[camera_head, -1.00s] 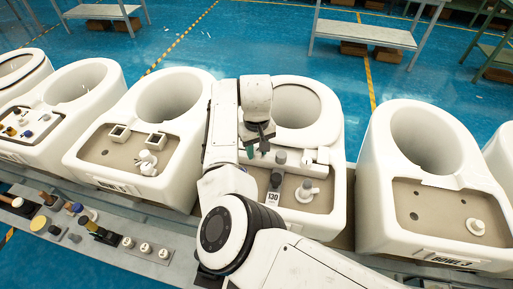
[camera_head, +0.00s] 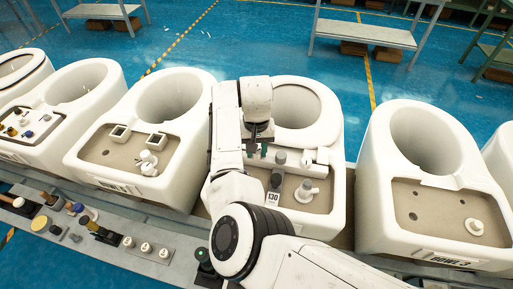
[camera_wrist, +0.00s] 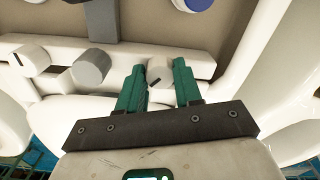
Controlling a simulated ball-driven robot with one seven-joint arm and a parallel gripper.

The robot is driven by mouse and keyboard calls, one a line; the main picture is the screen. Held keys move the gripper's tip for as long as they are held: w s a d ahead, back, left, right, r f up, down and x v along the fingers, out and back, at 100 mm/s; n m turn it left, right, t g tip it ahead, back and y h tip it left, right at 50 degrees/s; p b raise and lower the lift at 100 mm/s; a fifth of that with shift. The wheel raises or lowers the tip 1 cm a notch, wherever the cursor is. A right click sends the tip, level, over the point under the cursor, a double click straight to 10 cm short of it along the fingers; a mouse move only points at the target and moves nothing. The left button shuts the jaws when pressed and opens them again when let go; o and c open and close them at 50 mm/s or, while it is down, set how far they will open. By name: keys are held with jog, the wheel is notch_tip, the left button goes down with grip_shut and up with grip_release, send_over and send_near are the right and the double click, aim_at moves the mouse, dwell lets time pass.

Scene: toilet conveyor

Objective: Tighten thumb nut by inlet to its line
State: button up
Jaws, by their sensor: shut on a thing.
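My gripper (camera_head: 257,152) is over the back deck of the middle toilet (camera_head: 335,195). In the wrist view, its two green fingers (camera_wrist: 160,88) close around a small white thumb nut (camera_wrist: 158,72) with a dark line on its face. The nut sits at a white bar (camera_wrist: 125,57) on the toilet. A grey cylinder (camera_wrist: 91,67) stands beside the left finger, and a second white knob with a dark line (camera_wrist: 31,59) is farther left. The nut is hidden behind the fingers in the head view. I cannot tell which mark is its target line.
The deck also holds a white valve (camera_head: 306,191), a dark grey knob (camera_head: 277,181) and a tag reading 130 (camera_head: 273,198). Other toilets stand on both sides, including one at the right (camera_head: 440,180). A parts rail (camera_head: 165,258) with several small parts runs along the front.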

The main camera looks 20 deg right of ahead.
jog(key=m, duration=1.1)
jog(key=shift+w, duration=0.1)
jog(key=m, duration=0.3)
jog(key=shift+r+m, duration=0.1)
jog(key=shift+m, duration=0.2)
jog(key=m, duration=0.3)
jog(key=shift+m+b, duration=0.3)
jog(key=shift+b, duration=0.05)
jog(key=m, duration=0.3)
jog(key=shift+m+b, duration=0.3)
jog(key=m+b, duration=0.1)
jog(key=m, duration=0.4)
jog(key=shift+w+m, duration=0.1)
jog(key=shift+m, duration=0.6)
jog(key=o, duration=1)
